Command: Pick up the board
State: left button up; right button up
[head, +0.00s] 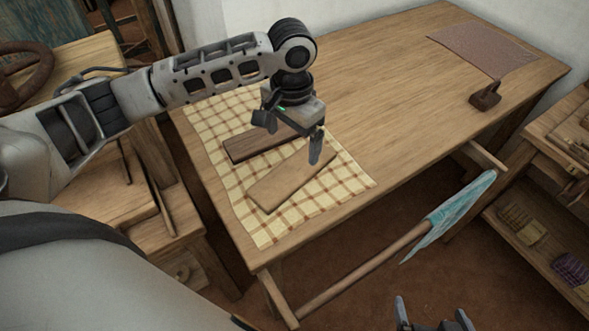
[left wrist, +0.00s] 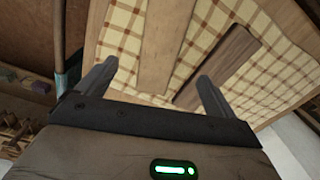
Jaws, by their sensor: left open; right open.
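Two boards lie on a yellow checked cloth on the wooden table. The light wooden board (head: 290,181) is nearer the table's front edge, and the darker brown board (head: 258,143) lies behind it. My left gripper (head: 290,143) is open and empty above the boards. In the left wrist view the light board (left wrist: 165,45) shows between the open fingers, and the dark board (left wrist: 215,68) shows by the right finger. The left gripper hides part of both boards in the head view. My right gripper (head: 433,315) is open and empty at the bottom edge, away from the table.
The checked cloth (head: 240,220) covers the table's left end. The table top (head: 400,90) is clear in the middle. A rail with blue cloth (head: 455,215) hangs below the front edge.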

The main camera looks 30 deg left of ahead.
pick_arm(q)
send_over(291, 173)
jog(key=f, duration=0.4)
jog(key=shift+w+d+f, duration=0.1)
jog(key=shift+w+f, duration=0.1)
jog(key=shift+f, duration=0.1)
jog(key=shift+s+f, duration=0.2)
jog(key=shift+f, duration=2.45)
jog(key=c, duration=1.2)
